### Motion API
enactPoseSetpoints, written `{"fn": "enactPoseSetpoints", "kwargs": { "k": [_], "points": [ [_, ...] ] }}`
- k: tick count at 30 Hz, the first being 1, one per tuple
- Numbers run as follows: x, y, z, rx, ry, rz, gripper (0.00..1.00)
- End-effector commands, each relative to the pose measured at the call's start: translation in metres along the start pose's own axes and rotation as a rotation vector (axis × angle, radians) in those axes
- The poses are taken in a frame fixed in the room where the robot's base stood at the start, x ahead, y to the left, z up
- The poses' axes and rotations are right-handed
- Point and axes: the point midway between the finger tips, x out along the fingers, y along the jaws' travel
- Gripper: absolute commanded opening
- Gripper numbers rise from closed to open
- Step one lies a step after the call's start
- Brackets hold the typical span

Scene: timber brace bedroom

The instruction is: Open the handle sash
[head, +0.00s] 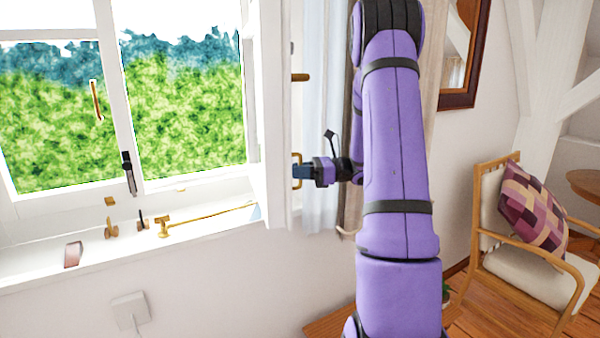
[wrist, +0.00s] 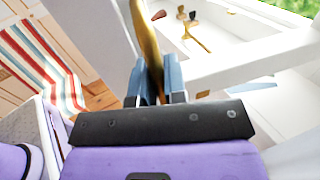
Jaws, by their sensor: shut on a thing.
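The white sash (head: 276,120) with the brass handle stands swung out into the room, seen nearly edge-on in the head view. My gripper (head: 297,172) is at its brass handle (head: 298,157), at the end of my purple arm. In the wrist view, my gripper's blue-grey fingers (wrist: 157,78) stand on either side of the brass handle (wrist: 147,35) and are shut on it. The fingers hide the part of the handle between them.
The sill (head: 40,262) holds a brass stay (head: 205,218), small brass fittings and a pinkish block (head: 73,254). A curtain (head: 322,110) hangs behind the sash. A chair (head: 535,250) with a patterned cushion stands at right.

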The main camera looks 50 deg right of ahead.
Motion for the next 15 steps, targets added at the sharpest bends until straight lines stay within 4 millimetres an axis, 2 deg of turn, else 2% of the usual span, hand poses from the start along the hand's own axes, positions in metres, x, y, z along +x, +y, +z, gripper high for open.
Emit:
{"fn": "enactPoseSetpoints", "kwargs": {
  "k": [14, 15],
  "points": [
    [-0.0006, 0.0008, -0.0016, 0.005, 0.001, 0.015, 0.00],
    [-0.0006, 0.0009, -0.0016, 0.005, 0.001, 0.015, 0.22]
  ]
}}
